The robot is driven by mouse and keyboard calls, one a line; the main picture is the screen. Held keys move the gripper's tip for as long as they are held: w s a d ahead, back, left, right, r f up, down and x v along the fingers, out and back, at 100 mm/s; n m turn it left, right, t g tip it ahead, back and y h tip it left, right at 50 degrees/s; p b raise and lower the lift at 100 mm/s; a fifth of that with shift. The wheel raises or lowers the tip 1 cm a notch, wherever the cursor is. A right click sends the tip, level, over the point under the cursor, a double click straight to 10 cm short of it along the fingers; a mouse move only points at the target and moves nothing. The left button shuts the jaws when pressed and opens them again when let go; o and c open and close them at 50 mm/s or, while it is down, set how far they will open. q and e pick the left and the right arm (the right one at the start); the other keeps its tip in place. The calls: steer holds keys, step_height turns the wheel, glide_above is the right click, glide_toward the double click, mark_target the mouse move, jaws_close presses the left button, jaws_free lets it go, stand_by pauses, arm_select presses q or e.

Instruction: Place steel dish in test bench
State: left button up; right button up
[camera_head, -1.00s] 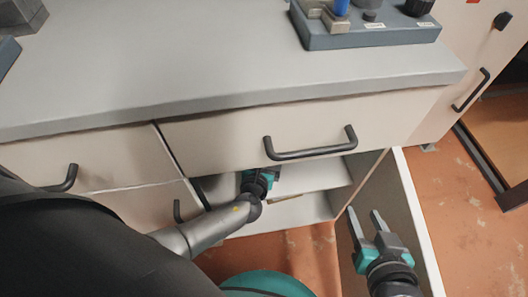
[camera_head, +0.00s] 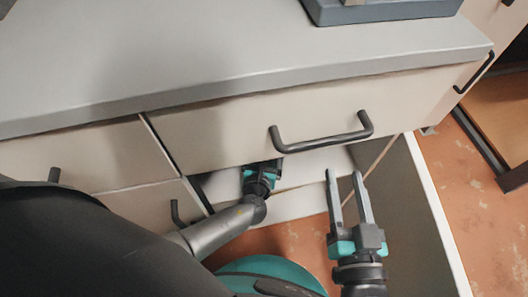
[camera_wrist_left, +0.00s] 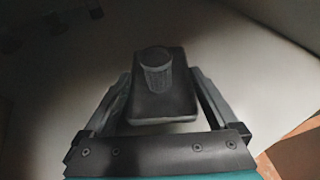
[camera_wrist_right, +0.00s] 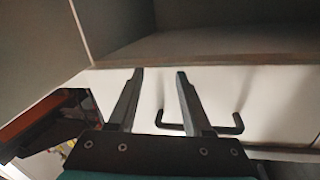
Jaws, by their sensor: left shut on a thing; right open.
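I cannot make out a steel dish in any view. My left gripper (camera_wrist_left: 160,78) is shut on a dark rounded block (camera_wrist_left: 163,106) with a ribbed round knob on top. In the head view my left gripper's teal body (camera_head: 262,178) is inside the open lower cabinet, and its fingers are hidden under the drawer. My right gripper (camera_head: 344,172) is open and empty, its fingers pointing forward just below the right end of the drawer handle; it also shows in the right wrist view (camera_wrist_right: 160,72). A blue-grey unit (camera_head: 385,12) on the worktop is cut off; I cannot tell whether it is the test bench.
The grey worktop (camera_head: 200,60) is mostly bare. Below it is a closed drawer with a black handle (camera_head: 322,141). The cabinet's open door (camera_head: 412,220) stands right of my right gripper. Orange floor (camera_head: 465,200) shows beyond it.

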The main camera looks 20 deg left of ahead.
stand_by(0.3)
arm_select(q)
steer(key=o, duration=1.4)
steer(key=shift+f, duration=0.2)
